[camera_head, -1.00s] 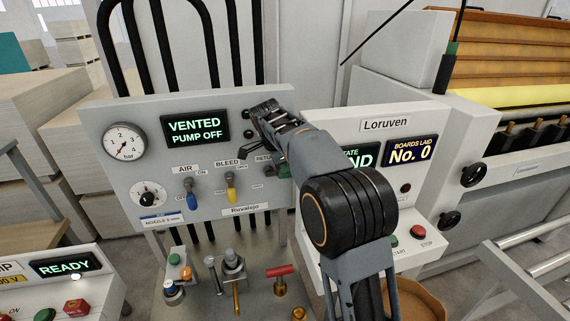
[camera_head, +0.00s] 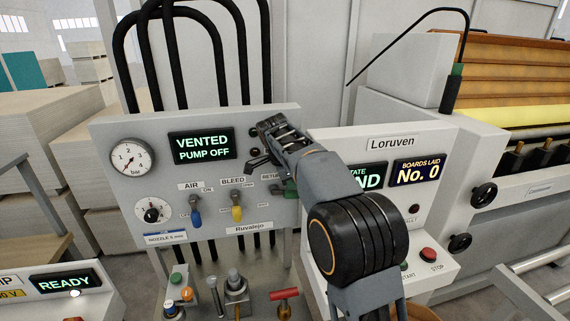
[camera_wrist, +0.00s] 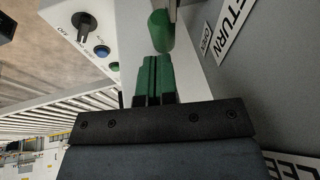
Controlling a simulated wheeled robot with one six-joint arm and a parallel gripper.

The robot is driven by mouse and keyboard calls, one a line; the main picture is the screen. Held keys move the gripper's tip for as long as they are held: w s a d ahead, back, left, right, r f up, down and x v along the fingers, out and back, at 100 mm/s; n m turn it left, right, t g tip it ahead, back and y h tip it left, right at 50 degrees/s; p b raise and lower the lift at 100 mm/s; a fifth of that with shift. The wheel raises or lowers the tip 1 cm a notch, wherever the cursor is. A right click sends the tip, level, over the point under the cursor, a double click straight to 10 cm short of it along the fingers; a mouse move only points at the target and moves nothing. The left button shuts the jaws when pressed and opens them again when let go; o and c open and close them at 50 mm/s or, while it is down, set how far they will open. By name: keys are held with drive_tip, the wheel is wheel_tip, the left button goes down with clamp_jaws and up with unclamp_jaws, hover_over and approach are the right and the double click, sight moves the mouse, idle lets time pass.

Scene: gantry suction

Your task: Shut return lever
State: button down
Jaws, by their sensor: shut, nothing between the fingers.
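The return lever has a green handle (camera_head: 286,191), low on the right side of the grey Ruvalejo panel (camera_head: 150,185). My arm partly hides it and its label in the head view. In the wrist view the green handle (camera_wrist: 160,32) lies just beyond my gripper (camera_wrist: 155,62), close to the fingertips; I cannot tell whether they touch. The RETURN label (camera_wrist: 238,22) and an OPEN label (camera_wrist: 207,45) show beside the handle. My gripper is shut and empty, in front of the panel's right part. The lever's exact setting is unclear.
The blue AIR lever (camera_head: 196,215) and yellow BLEED lever (camera_head: 237,212) are left of the return lever. The Loruven console (camera_head: 435,150) stands close on the right. Valves and a red handle (camera_head: 284,294) sit below the panel.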

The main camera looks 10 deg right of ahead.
drive_tip(key=v, duration=1.2)
drive_tip(key=shift+p, duration=0.3)
drive_tip(key=shift+a, duration=0.1)
drive_tip(key=shift+s+d+r+b, duration=0.15)
drive_tip(key=shift+s+d+b, duration=0.4)
drive_tip(key=shift+b, duration=0.7)
drive_tip(key=shift+d, duration=0.1)
